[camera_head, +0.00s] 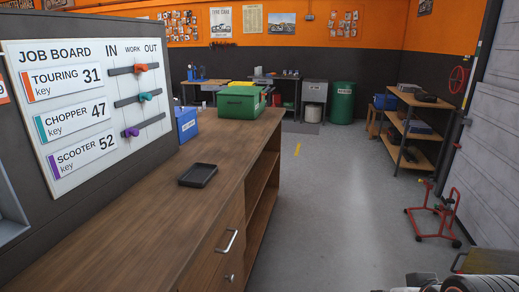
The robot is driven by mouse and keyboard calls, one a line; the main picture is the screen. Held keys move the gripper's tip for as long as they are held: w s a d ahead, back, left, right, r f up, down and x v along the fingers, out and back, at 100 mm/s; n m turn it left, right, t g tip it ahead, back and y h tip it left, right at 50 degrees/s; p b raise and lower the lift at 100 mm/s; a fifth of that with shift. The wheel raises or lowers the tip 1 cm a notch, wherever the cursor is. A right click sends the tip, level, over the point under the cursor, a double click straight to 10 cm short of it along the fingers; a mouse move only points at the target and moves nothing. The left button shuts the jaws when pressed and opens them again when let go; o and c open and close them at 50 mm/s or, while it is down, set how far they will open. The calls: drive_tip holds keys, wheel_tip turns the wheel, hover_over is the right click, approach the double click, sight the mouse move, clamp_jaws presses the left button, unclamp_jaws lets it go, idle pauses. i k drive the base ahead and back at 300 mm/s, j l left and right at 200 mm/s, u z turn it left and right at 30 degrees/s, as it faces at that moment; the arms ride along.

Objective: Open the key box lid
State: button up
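A green box (238,105) stands toward the far end of the wooden counter; it looks like the key box. Its green lid appears to be down, with a small dark fitting on the front. Its inside is hidden. Something yellow shows at its back edge. My gripper cannot be made out. Only dark and pale parts, perhaps of my arm, show at the bottom right edge, well away from the box.
The wooden counter (130,226) has a black tray (198,175) and a blue bin (187,123) on it. A job board (88,105) with coloured knobs hangs at left. A red stand (436,214) and wooden shelves (412,123) are at right. The floor between is clear.

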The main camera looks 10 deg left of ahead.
sight(181, 111)
drive_tip(key=i+u, duration=0.85)
drive_tip(key=i+l+u, duration=0.25)
drive_tip(key=i+u, duration=0.15)
drive_tip(key=i, duration=0.1)
